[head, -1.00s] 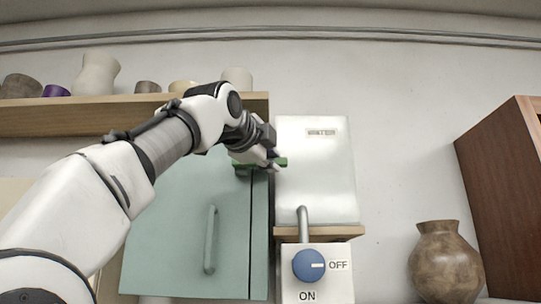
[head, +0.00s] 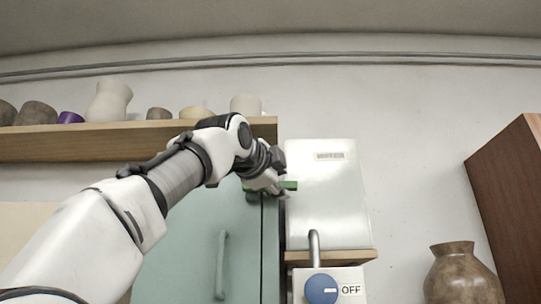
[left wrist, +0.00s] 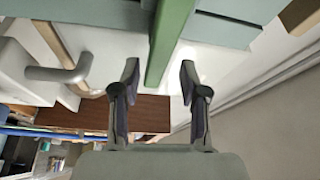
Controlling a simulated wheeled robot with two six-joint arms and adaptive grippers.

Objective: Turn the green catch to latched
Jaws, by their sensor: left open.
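The green catch (head: 291,185) is a bar lying about level at the right edge of the teal cabinet door (head: 190,245). Its right end shows past my gripper, and its middle is hidden behind the fingers. My left gripper (head: 270,183) is at the catch. In the left wrist view the green catch (left wrist: 168,42) runs between the two open fingers of my left gripper (left wrist: 160,78), with a gap on each side. My right gripper is not in view.
A white box (head: 327,200) stands close right of the cabinet, above a panel with a blue knob (head: 321,289) at OFF. A wooden shelf (head: 80,143) with several pots is above the cabinet. A brown vase (head: 462,275) and a dark wooden cabinet (head: 510,185) are at the right.

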